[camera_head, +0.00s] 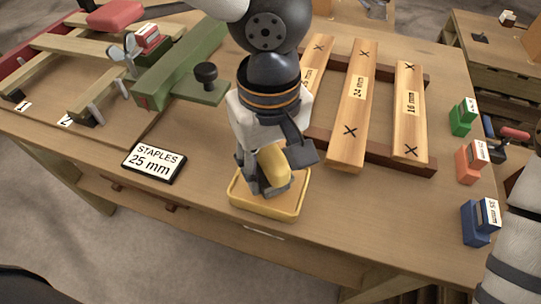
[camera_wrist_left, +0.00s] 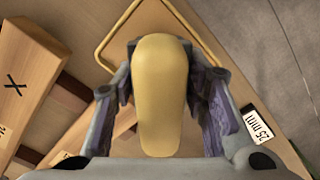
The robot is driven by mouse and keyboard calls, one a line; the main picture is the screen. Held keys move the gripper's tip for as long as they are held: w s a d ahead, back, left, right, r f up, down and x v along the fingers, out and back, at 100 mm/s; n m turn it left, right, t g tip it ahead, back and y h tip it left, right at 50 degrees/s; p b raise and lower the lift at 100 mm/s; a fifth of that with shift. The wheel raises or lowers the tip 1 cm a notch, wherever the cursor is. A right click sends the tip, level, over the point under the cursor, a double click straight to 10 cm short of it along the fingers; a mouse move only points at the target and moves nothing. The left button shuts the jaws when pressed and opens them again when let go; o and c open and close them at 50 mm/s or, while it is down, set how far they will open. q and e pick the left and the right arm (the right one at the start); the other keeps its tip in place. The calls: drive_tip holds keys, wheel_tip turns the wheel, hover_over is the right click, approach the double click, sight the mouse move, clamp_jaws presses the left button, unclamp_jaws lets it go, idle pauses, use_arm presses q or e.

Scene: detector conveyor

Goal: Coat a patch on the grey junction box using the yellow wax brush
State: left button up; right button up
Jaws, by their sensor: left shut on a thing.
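My left gripper (camera_head: 268,178) points down over the yellow-rimmed tray (camera_head: 262,211) near the bench's front edge. It is shut on a smooth, rounded yellow thing (camera_head: 274,162). In the left wrist view the yellow thing (camera_wrist_left: 160,90) sits between both fingers (camera_wrist_left: 163,85), with the tray's yellow rim (camera_wrist_left: 103,48) behind it. Its lower end is hidden, so I cannot tell whether it touches the tray or is a brush. I see no grey junction box. My right gripper is not in view; only part of my right arm shows at the lower right.
A "STAPLES 25 mm" sign (camera_head: 154,162) lies left of the tray. Planks marked with crosses (camera_head: 352,110) rest on dark rails behind it. Green (camera_head: 461,122), orange (camera_head: 466,164) and blue (camera_head: 475,222) blocks line the right side. A green fixture (camera_head: 180,70) stands at left.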

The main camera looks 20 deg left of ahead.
sight(269, 152)
use_arm(q)
drive_tip(key=shift+f, duration=0.45)
idle(0.9)
drive_tip(key=shift+f, duration=0.15)
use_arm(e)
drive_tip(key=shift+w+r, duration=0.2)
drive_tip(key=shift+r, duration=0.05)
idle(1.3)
use_arm(q)
wheel_tip(269, 152, up, 3)
drive_tip(key=shift+r+p, duration=0.1)
drive_tip(key=shift+p, duration=0.6)
drive_tip(key=shift+r, duration=2)
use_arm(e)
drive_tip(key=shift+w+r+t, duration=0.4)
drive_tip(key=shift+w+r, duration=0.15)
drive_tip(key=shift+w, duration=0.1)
